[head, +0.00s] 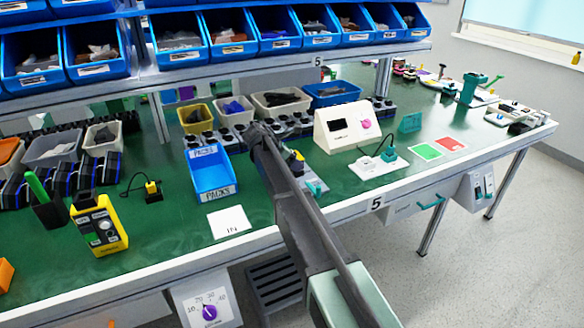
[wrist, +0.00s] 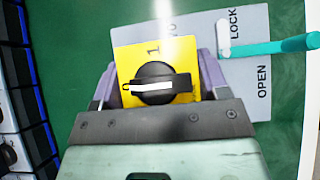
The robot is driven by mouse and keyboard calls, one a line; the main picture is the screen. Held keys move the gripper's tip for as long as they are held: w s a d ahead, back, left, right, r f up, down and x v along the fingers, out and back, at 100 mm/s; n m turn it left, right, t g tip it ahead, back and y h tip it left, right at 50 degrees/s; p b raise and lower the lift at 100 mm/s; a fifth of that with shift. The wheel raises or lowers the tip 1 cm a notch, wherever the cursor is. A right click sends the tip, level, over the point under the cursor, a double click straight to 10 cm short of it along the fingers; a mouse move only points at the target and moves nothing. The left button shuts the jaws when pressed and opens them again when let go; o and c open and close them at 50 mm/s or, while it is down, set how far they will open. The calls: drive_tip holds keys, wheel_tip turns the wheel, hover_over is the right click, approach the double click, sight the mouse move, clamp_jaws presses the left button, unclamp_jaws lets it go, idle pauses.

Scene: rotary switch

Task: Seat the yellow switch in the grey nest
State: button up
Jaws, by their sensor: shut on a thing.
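The yellow switch (wrist: 128,60) has a black knob with a white bar and a "1" on its face. My gripper (wrist: 157,76) is shut on it, with a purple-grey finger on each side. In the wrist view the switch overlaps the grey nest (wrist: 252,100), a plate marked LOCK and OPEN. A teal lever (wrist: 275,47) on the nest points right, between the two words. The nest's pocket is hidden under the switch and gripper, so I cannot tell whether the switch is above or in it. In the head view my arm hides most of the nest; its teal lever shows (head: 316,187).
A blue PACKS bin (head: 210,180) and a white card (head: 229,222) are left of my arm. A white box with a dark screen (head: 345,127) and a white plate with a cabled device (head: 378,165) are to the right. Blue shelf bins hang above the back.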

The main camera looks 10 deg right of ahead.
drive_tip(key=o, duration=1)
drive_tip(key=p+v, duration=0.9)
drive_tip(key=v, duration=0.3)
drive_tip(key=s+d+f+m+y, duration=0.1)
drive_tip(key=s+d+m+y, duration=0.1)
drive_tip(key=s+m, duration=0.5)
drive_tip(key=s+d+f+m+g+y, duration=0.1)
drive_tip(key=s+m, duration=0.6)
drive_tip(key=s, duration=1)
drive_tip(key=s+d+f+m+g+y, duration=0.1)
drive_tip(key=s+d+f+m+y, duration=0.2)
drive_tip(key=s, duration=0.9)
drive_tip(key=shift+s+d+m+y, duration=0.1)
drive_tip(key=shift+d+m+y, duration=0.5)
drive_tip(key=shift+m, duration=0.4)
drive_tip(key=shift+s+d+m+y, duration=0.1)
drive_tip(key=shift+d+m+y, duration=0.35)
drive_tip(key=shift+m+y, duration=0.4)
drive_tip(key=shift+r, duration=0.15)
